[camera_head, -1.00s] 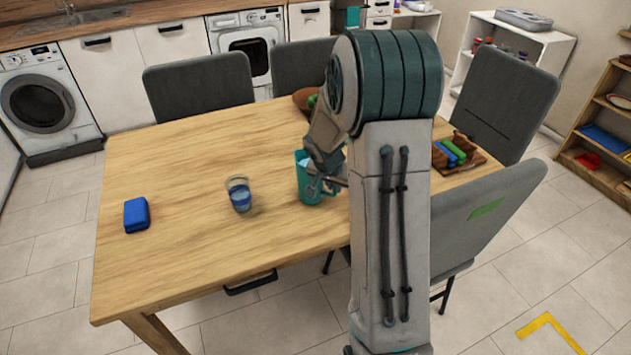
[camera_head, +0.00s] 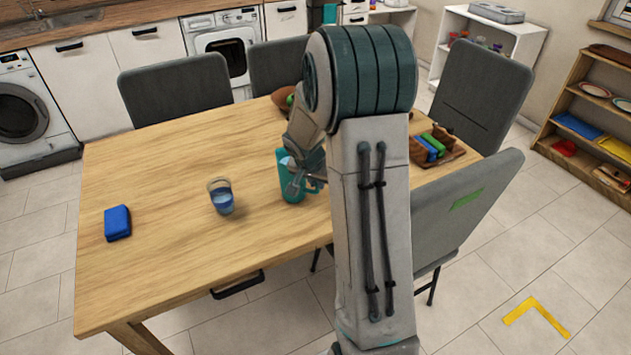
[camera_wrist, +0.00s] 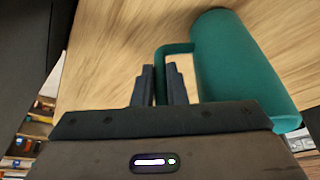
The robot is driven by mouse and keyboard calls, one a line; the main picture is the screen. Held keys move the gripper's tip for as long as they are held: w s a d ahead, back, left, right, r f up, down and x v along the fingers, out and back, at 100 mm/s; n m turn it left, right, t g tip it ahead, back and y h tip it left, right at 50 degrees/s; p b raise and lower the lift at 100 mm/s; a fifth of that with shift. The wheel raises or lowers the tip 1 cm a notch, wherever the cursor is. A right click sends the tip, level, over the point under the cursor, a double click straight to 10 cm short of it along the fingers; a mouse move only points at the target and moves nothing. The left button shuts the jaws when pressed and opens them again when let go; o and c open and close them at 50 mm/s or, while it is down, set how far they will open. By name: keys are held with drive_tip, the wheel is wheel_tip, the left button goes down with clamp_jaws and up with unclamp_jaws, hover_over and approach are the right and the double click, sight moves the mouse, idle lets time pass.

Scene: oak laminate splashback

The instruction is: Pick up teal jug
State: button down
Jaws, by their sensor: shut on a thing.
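My gripper (camera_head: 302,184) is at the jug's right side, partly hidden by my arm. In the wrist view the jug (camera_wrist: 238,70) lies across the right half, with its handle (camera_wrist: 165,70) toward the left. My gripper's fingers (camera_wrist: 163,85) stand on either side of the handle bar and are shut on it.
A glass with blue liquid (camera_head: 221,196) stands left of the jug. A blue box (camera_head: 117,222) lies farther left. A brown tray with coloured items (camera_head: 436,148) is at the table's right end. Grey chairs (camera_head: 175,88) stand around the table. The table's left half is mostly clear.

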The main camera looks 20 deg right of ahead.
drive_tip(key=shift+r, duration=1.9)
drive_tip(key=s+d+r, duration=0.2)
drive_tip(key=s+r, duration=0.5)
drive_tip(key=s, duration=0.4)
drive_tip(key=shift+s, duration=0.2)
drive_tip(key=shift+d, duration=0.1)
